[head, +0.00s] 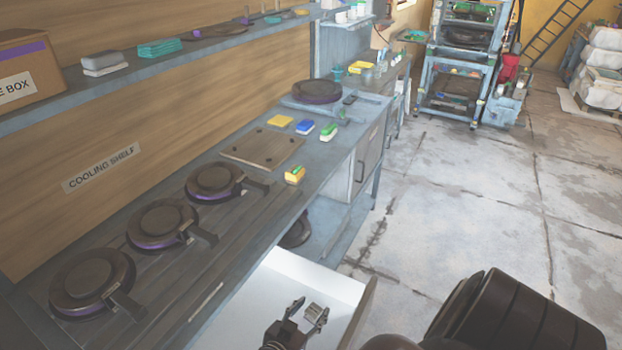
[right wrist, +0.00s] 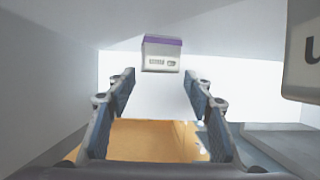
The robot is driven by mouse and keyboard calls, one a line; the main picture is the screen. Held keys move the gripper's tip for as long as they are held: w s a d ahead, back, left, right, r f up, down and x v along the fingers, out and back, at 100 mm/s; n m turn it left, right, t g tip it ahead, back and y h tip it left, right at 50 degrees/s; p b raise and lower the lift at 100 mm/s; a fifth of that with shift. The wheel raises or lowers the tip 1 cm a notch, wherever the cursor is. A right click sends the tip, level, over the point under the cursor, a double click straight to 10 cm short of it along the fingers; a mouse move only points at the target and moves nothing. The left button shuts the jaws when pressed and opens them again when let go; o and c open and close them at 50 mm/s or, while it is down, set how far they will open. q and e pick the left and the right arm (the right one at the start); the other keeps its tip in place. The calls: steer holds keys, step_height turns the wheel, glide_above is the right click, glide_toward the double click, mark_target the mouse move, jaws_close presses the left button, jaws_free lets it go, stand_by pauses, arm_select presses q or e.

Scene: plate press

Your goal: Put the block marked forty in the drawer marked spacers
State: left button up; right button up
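A small grey block (head: 313,311) shows near my right fingertips in the head view. In the right wrist view a pale grey block with a purple top (right wrist: 162,54) sits beyond the fingertips, between their lines; its marking is too small to read. My right gripper (head: 309,311) is open, with a gap between both fingers and the block. It also shows in the right wrist view (right wrist: 160,87). A white drawer (head: 258,290) is pulled out under the bench, and the gripper is over or inside it. Its label is not readable. My left gripper is not in view.
The bench holds round dark presses (head: 92,282), a wooden board (head: 262,148) and small coloured blocks (head: 295,174). A shelf with a cardboard box (head: 22,66) runs above. A grey object (right wrist: 305,55) with a partial letter is close at right in the wrist view.

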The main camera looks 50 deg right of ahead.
steer(key=shift+a+r+p, duration=0.1)
steer(key=shift+r+p, duration=0.8)
steer(key=shift+p, duration=0.2)
steer(key=b+v, duration=0.3)
steer(key=v, duration=0.8)
steer(key=shift+a+f, duration=0.2)
steer(key=shift+a, duration=0.2)
steer(key=shift+s, duration=0.15)
